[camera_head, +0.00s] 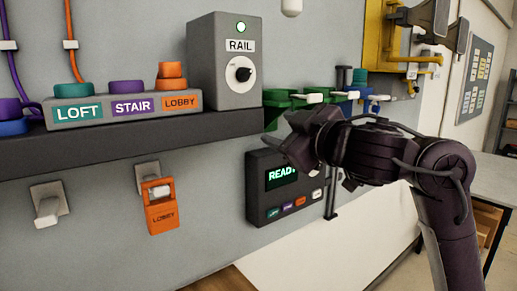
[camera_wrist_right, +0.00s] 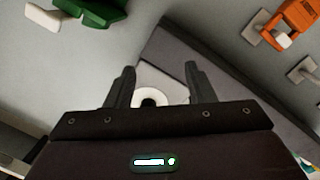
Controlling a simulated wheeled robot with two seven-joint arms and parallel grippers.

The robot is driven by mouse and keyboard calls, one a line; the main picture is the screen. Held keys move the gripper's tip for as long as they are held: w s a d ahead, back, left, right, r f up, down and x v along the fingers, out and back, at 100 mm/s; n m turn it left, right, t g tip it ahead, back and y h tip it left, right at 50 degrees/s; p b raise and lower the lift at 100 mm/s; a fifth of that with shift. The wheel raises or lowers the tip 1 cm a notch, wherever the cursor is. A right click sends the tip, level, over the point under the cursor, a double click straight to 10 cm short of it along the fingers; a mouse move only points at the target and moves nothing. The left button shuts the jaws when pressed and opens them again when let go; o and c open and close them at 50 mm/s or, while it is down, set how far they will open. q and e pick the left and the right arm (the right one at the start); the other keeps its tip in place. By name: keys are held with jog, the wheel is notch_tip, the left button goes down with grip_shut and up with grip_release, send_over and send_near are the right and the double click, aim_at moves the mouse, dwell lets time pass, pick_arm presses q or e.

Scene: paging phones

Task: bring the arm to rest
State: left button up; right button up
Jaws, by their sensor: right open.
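My right gripper (camera_head: 294,140) is open and empty in front of the wall panel, just below and right of the grey RAIL box (camera_head: 224,75). The box has a lit green lamp and a round dial (camera_head: 243,70) with a black knob. In the right wrist view my two fingers (camera_wrist_right: 158,85) stand apart, with a pale round dial (camera_wrist_right: 148,97) seen between them; whether they touch anything there I cannot tell. My right arm reaches in from the lower right. My left gripper is not in view.
A dark shelf (camera_head: 130,142) carries LOFT, STAIR and LOBBY blocks. An orange LOBBY tag (camera_head: 161,214) hangs from a wall hook below. A READY display box (camera_head: 272,205) lies behind my gripper, partly hidden. Green brackets (camera_head: 280,98) are close to my wrist. A table (camera_head: 485,175) stands at right.

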jog(key=s+d+f+m+g+h, duration=0.2)
jog(key=d+f+m+h, duration=0.15)
jog(key=f, duration=1.15)
jog(key=s+d+f+m+g+h, duration=0.1)
jog(key=s+d+f+m+h, duration=0.2)
jog(key=f, duration=1.2)
jog(key=s+d+f+m+g+h, duration=0.1)
jog(key=s+d+f+m+g, duration=0.25)
jog(key=s+f, duration=0.7)
jog(key=s+d+f+m+g+h, duration=0.15)
jog(key=s+d+f+g, duration=0.3)
jog(key=s+f, duration=0.65)
jog(key=s+f+g+b, duration=0.1)
jog(key=s+f, duration=0.1)
jog(key=f, duration=1.4)
jog(key=s+f+g+b, duration=0.1)
jog(key=s+f+b, duration=0.1)
jog(key=f, duration=1.5)
jog(key=s+d+f+g+b, duration=0.1)
jog(key=s+d+f+b, duration=0.1)
jog(key=s+f, duration=1.6)
jog(key=shift+s+d+f, duration=0.3)
jog(key=shift+s+f, duration=0.05)
jog(key=shift+f, duration=0.05)
